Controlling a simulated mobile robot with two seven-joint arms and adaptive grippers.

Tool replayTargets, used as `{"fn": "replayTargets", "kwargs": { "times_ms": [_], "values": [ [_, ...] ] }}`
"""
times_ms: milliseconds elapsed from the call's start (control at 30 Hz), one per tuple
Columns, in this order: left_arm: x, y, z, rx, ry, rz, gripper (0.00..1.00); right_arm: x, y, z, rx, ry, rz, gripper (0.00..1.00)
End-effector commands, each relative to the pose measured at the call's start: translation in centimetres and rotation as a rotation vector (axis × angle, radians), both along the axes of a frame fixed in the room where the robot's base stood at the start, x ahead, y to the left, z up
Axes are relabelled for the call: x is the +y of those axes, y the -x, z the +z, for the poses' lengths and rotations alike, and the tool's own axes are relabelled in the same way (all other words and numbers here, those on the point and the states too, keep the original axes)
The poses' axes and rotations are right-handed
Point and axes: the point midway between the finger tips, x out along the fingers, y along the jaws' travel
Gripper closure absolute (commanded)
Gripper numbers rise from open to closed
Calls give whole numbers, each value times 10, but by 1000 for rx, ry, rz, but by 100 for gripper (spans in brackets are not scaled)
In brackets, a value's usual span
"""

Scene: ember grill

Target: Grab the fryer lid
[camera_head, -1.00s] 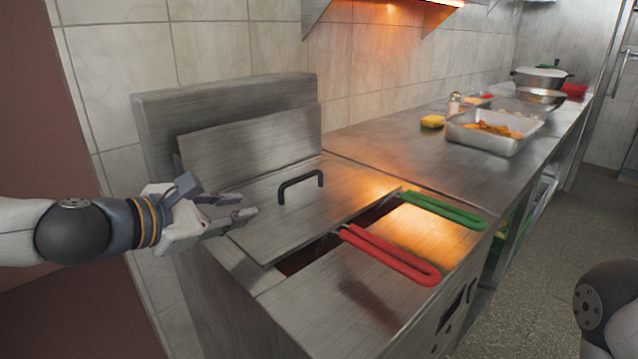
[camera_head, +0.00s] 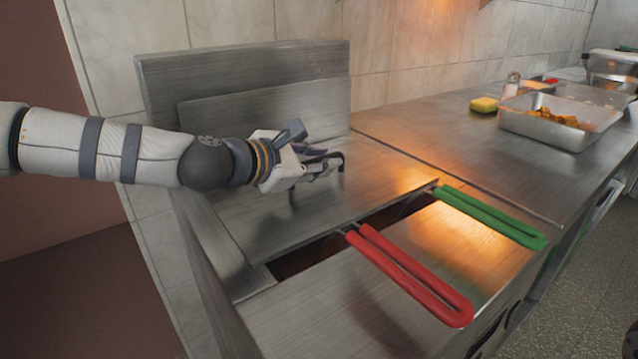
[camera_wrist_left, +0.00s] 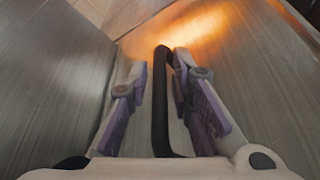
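The fryer lid (camera_head: 300,218) is a flat brushed-steel plate lying on top of the fryer in the head view, with a black bar handle (camera_head: 342,160). My left gripper (camera_head: 330,164) is at the handle and partly hides it. In the left wrist view the handle (camera_wrist_left: 161,100) runs between the two fingers of the left gripper (camera_wrist_left: 170,95). The fingers are open, with a gap on each side of the handle. My right gripper does not show.
A red basket handle (camera_head: 410,278) and a green one (camera_head: 490,216) stick out over the fryer front. A raised steel back panel (camera_head: 240,75) stands behind the lid. A steel tray of food (camera_head: 560,122) and a yellow sponge (camera_head: 484,104) sit on the counter at right.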

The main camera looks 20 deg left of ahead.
Motion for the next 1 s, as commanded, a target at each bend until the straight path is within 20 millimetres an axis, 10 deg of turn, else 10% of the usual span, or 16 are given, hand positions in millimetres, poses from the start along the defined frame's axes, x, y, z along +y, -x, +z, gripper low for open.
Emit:
{"fn": "replayTargets", "kwargs": {
  "times_ms": [267,367,767,1000],
  "values": [
    [-3,-6,-2,0,0,0,79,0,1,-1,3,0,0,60],
    [-3,-6,-2,0,0,0,100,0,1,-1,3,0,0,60],
    [-3,-6,1,-4,1,0,100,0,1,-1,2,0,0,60],
    [-3,-5,39,-16,0,-1,100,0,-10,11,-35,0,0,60]
  ]
}}
